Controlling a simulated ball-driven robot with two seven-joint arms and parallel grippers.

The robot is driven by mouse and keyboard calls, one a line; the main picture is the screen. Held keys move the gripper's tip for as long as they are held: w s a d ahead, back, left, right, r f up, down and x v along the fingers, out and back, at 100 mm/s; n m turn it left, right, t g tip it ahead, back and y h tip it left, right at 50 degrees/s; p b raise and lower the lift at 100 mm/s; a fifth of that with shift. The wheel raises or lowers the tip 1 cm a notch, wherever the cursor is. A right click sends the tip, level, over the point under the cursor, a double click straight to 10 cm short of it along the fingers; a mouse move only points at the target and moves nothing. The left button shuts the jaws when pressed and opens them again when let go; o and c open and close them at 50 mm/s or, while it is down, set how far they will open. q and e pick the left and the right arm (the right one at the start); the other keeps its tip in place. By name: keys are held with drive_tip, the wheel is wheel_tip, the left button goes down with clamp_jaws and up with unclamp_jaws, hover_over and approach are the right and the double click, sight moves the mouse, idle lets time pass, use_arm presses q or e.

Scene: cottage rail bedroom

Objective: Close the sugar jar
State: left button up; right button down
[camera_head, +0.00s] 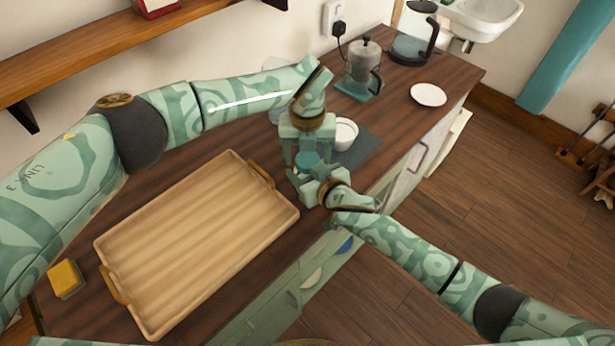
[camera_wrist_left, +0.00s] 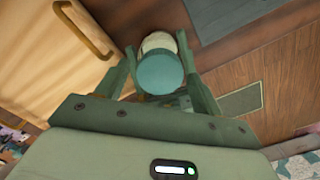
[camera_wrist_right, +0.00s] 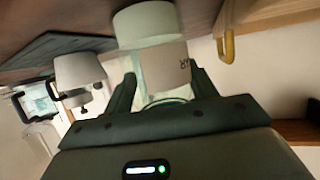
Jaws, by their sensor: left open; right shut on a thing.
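The sugar jar (camera_wrist_right: 165,68) shows in the right wrist view as a pale cylinder with a lettered cream band. My right gripper (camera_head: 314,186) is shut on it, its fingers on either side in the right wrist view (camera_wrist_right: 163,88). A round teal lid (camera_head: 307,160) lies between the two grippers. In the left wrist view the lid (camera_wrist_left: 160,74) covers part of a cream round form, and I cannot tell whether it is seated. My left gripper (camera_head: 305,148) is open, with its fingers (camera_wrist_left: 160,68) on either side of the lid. The grippers hide most of the jar in the head view.
A wooden tray (camera_head: 200,240) fills the counter to the left. A white bowl (camera_head: 345,134) stands on a dark mat (camera_head: 362,150) close to the grippers. A moka pot (camera_head: 362,65), kettle (camera_head: 412,45) and white plate (camera_head: 429,94) are farther back. A yellow sponge (camera_head: 65,277) lies front left.

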use_arm(q)
drive_tip(key=c, duration=1)
drive_tip(key=shift+m, duration=0.9)
drive_tip(key=o, duration=1.1)
drive_tip(key=shift+o, duration=0.2)
drive_tip(key=shift+r, duration=0.1)
wheel_tip(320, 180, up, 12)
use_arm(e)
drive_tip(key=shift+c, duration=1.9)
unclamp_jaws()
